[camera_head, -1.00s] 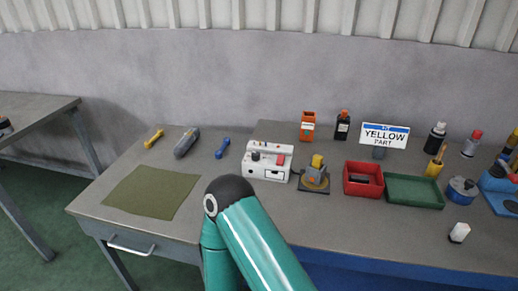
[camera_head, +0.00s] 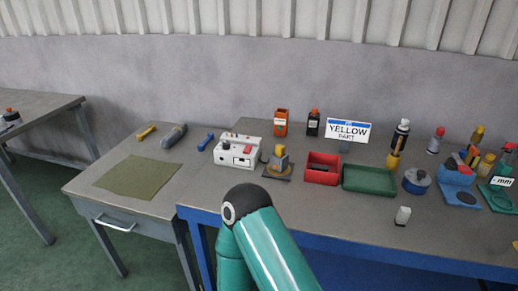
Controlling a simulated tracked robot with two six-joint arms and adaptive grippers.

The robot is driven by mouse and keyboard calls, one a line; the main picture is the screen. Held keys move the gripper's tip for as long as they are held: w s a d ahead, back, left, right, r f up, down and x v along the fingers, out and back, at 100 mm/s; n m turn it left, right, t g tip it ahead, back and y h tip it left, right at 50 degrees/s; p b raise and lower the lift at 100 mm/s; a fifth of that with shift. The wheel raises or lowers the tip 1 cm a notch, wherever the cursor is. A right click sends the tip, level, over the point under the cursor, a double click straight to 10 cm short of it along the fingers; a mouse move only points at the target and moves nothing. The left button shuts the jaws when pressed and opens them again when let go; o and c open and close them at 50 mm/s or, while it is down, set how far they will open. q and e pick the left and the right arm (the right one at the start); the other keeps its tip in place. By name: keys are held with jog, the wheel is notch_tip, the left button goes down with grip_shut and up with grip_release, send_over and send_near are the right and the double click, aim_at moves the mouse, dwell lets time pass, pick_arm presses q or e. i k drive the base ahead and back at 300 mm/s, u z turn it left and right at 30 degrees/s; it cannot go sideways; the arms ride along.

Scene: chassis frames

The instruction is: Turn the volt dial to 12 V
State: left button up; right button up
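A white box (camera_head: 237,160) with dark knobs and a red part on its face stands on the workbench, left of the middle. A dark round knob (camera_head: 227,146) shows at its left; I cannot read its markings or setting, nor tell for sure that it is the volt dial. A teal arm of mine with a black joint rises from the bottom in front of the bench, apart from the box. Neither of my grippers is in view.
A small grey and yellow device (camera_head: 279,164) stands just right of the box. A red bin (camera_head: 322,169) and a green tray (camera_head: 368,179) sit farther right. A green mat (camera_head: 139,177) lies at left.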

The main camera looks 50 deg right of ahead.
aim_at(226, 145)
jog(key=z, duration=0.05)
jog(key=k, duration=1.2)
jog(key=z, duration=0.5)
jog(key=i, duration=1)
jog(key=u, duration=0.05)
